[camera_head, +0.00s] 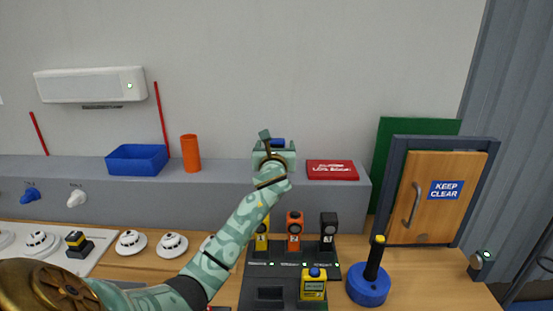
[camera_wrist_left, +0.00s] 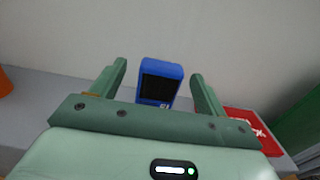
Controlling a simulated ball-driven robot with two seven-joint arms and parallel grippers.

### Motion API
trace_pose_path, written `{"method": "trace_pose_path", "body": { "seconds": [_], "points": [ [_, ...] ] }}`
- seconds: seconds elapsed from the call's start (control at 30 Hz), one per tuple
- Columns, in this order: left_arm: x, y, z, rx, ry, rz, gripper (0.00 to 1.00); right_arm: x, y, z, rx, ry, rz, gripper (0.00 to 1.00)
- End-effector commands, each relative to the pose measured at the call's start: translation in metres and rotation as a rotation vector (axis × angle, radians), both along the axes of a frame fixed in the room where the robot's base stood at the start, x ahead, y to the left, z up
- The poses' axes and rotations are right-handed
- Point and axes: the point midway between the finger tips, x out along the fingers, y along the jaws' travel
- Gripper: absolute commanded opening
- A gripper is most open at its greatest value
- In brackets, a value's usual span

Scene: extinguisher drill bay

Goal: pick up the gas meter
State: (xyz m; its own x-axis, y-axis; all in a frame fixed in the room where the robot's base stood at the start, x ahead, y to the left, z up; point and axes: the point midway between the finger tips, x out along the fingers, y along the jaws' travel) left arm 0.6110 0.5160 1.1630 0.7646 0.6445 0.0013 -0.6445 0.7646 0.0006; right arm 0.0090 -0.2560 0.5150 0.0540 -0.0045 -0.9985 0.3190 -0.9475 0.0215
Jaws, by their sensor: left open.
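A blue box-shaped device with a dark screen, which I take to be the gas meter (camera_wrist_left: 160,82), stands on the grey ledge. In the head view only a bit of the blue meter (camera_head: 278,142) shows beyond my left gripper (camera_head: 277,146). My left gripper is open, and the wrist view shows its two fingers (camera_wrist_left: 158,84) on either side of the meter, with visible gaps on both sides. The meter's lower part is hidden behind the gripper's palm. A yellow device with a small screen (camera_head: 313,285) stands in the black dock. My right gripper is not in view.
On the ledge (camera_head: 228,178) are a blue bin (camera_head: 137,159), an orange cylinder (camera_head: 190,153) and a red box (camera_head: 332,170). Below are a black dock (camera_head: 269,294) with several small units, a blue-based post (camera_head: 369,287) and white detectors. A wooden door (camera_head: 437,198) stands right.

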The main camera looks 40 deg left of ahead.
Motion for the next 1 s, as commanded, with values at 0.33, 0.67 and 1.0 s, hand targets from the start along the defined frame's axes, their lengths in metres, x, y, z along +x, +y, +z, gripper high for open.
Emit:
{"method": "trace_pose_path", "body": {
  "seconds": [0.33,0.67,1.0],
  "points": [
    [0.035,0.027,-0.002,-0.001,0.002,0.000,0.75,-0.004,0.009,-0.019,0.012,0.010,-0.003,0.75],
    [0.034,0.027,0.000,-0.001,0.001,0.000,0.36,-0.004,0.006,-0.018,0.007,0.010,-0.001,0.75],
    [0.034,0.027,0.001,0.000,0.000,-0.001,0.21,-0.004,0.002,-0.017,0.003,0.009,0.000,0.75]
  ]
}}
